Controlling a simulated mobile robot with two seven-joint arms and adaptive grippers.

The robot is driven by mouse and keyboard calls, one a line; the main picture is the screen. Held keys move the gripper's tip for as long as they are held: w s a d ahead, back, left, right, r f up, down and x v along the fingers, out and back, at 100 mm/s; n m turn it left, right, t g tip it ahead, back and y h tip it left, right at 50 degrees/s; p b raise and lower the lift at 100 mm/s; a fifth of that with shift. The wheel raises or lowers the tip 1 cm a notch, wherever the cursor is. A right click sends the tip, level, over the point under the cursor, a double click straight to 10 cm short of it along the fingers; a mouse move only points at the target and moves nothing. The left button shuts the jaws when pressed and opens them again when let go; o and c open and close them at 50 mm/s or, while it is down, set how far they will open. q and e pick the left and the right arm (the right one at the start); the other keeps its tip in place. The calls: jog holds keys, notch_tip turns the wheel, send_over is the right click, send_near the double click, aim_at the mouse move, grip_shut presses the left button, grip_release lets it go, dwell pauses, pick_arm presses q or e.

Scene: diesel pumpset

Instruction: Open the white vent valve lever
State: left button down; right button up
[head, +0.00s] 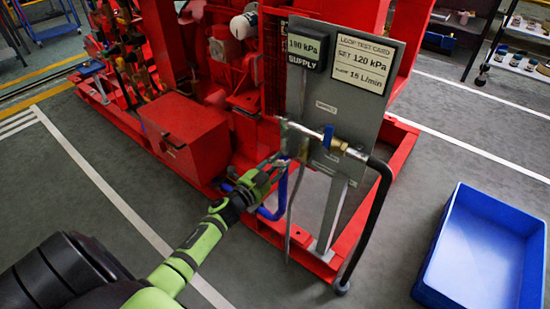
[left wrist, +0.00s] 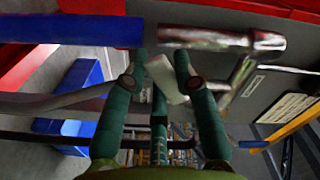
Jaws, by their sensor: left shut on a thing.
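My left gripper (head: 272,168) reaches in from the lower left to the pipework on the left side of the grey test panel (head: 371,39). In the left wrist view, its dark green fingers (left wrist: 162,64) are shut on the white vent valve lever (left wrist: 166,80), which sits between the fingertips. In the head view the lever is too small and covered to make out clearly. A metal pipe fitting (left wrist: 225,40) lies just beyond the fingers. My right gripper is not in view.
A brass valve (head: 339,146) with a blue handle (head: 328,136) sits to the right on the panel, with a black hose (head: 374,215) below it. A blue hose (head: 270,213) hangs near my gripper. The red pumpset frame (head: 402,153) surrounds the panel. A blue bin (head: 484,245) stands on the floor at right.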

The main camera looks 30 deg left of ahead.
pick_arm(q)
jog(key=d+f+n+p, duration=0.2)
jog(key=d+n+p, duration=0.2)
jog(key=n, duration=0.7)
jog(key=shift+s+d+f+n, duration=0.2)
jog(key=shift+d+n, duration=0.1)
jog(key=shift+d, duration=0.7)
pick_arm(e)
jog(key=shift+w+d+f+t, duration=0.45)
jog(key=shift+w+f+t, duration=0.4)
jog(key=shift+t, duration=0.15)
pick_arm(q)
jog(key=c, duration=0.9)
grip_release()
jog(key=shift+c, duration=0.2)
jog(key=shift+f, duration=0.1)
jog(key=s, duration=1.2)
jog(key=shift+a, duration=0.45)
